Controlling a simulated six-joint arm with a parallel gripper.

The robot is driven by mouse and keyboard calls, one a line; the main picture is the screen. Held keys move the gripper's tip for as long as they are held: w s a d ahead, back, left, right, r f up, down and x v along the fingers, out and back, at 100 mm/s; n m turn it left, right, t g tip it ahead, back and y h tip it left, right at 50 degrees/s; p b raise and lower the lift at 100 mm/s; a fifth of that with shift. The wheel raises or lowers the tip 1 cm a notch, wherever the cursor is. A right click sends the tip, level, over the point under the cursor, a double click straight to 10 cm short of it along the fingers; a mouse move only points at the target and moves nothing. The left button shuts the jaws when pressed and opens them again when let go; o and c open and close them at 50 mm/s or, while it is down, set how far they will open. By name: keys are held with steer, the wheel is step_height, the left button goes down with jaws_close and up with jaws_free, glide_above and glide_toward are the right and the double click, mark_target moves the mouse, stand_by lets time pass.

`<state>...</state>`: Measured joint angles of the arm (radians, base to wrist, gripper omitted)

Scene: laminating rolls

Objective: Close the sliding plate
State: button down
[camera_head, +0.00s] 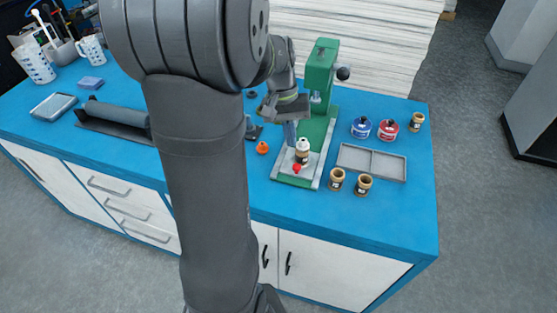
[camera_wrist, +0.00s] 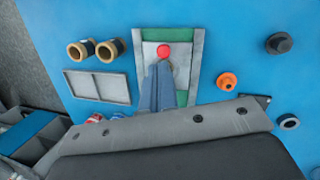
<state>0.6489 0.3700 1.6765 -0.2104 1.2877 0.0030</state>
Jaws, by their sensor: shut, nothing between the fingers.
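The green press (camera_head: 320,75) stands on the blue table. A red knob (camera_head: 297,168) sits at the plate's front, also seen in the wrist view (camera_wrist: 163,50). A small bottle with a white top (camera_head: 303,147) stands on the plate behind the knob; my fingers seem to hide it in the wrist view. My gripper (camera_head: 291,144) is shut and empty, pointing down just beside the bottle; its blue-grey fingers (camera_wrist: 162,65) show near the knob. Contact is unclear.
Two brown jars (camera_head: 364,185) stand right of the press, before a grey divided tray (camera_head: 371,162). Blue (camera_head: 361,127) and red (camera_head: 388,130) jars stand behind it. An orange piece (camera_head: 262,148) lies left of the press. The front right table corner is clear.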

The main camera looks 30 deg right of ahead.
steer(key=s+a+f+n+g+h, duration=0.1)
steer(key=s+a+f+n+h, duration=0.1)
steer(key=a+n, duration=0.1)
steer(key=s+a+f+n+g+h, duration=0.2)
steer(key=s+a+f+n+h, duration=0.1)
steer(key=n, duration=0.1)
steer(key=s+a+f+n+g+h, duration=0.1)
steer(key=s+a+f+n+h, duration=0.1)
steer(key=a+f+n+h, duration=0.1)
steer(key=shift+s+f+n+g, duration=0.15)
steer(key=shift+n+g, duration=0.15)
steer(key=shift+n, duration=0.1)
steer(key=n+t+h, duration=0.1)
steer(key=n, duration=0.1)
steer(key=a+n+t+h, duration=0.1)
steer(key=h, duration=0.1)
steer(key=s+n+h, duration=0.1)
steer(key=n, duration=0.1)
steer(key=shift+a+f+n+t+h, duration=0.15)
steer(key=shift+a+n+t+h, duration=0.15)
steer(key=shift+a+t, duration=0.1)
steer(key=w+a+n+t+h, duration=0.15)
steer(key=a+n+t, duration=0.25)
steer(key=n+t, duration=0.6)
steer(key=n, duration=0.2)
glide_toward(294, 169)
steer(key=shift+h, duration=0.25)
steer(key=shift+f+x, duration=0.2)
steer(key=shift+x, duration=3.25)
steer(key=shift+w, duration=0.1)
